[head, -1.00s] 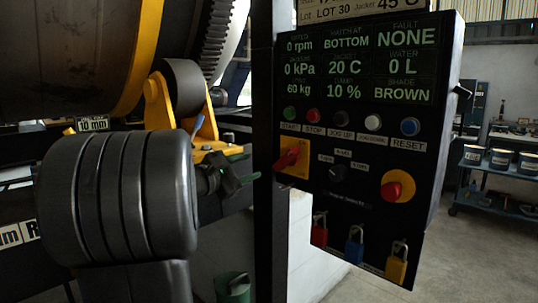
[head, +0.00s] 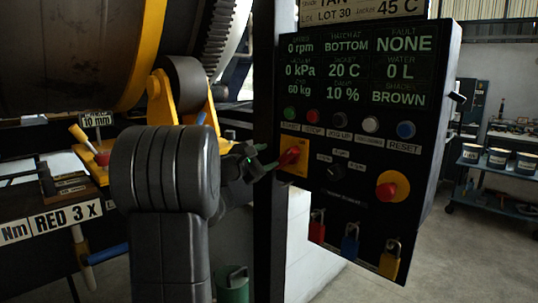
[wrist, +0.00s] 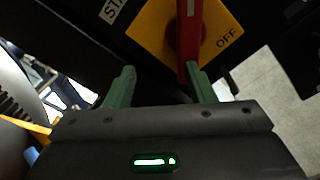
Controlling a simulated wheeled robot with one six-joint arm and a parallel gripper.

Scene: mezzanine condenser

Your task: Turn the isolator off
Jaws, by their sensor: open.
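The isolator is a red handle (head: 289,156) on a yellow square plate (head: 300,148) at the left of the black control panel. In the wrist view the red handle (wrist: 189,42) runs up and down the picture, and the yellow plate (wrist: 155,28) shows the word OFF to the right of the handle. My gripper (head: 265,160) is open just left of the handle. In the wrist view my green fingers (wrist: 160,82) are apart, the right fingertip at the handle's lower end; I cannot tell whether it touches. The left finger is clear of the handle.
The panel (head: 350,220) has a row of push buttons, a black selector (head: 335,173), a red emergency knob on yellow (head: 388,190) and padlocks (head: 350,240) below. A dark post (head: 268,210) stands at its left. A tool bench (head: 65,195) is at far left.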

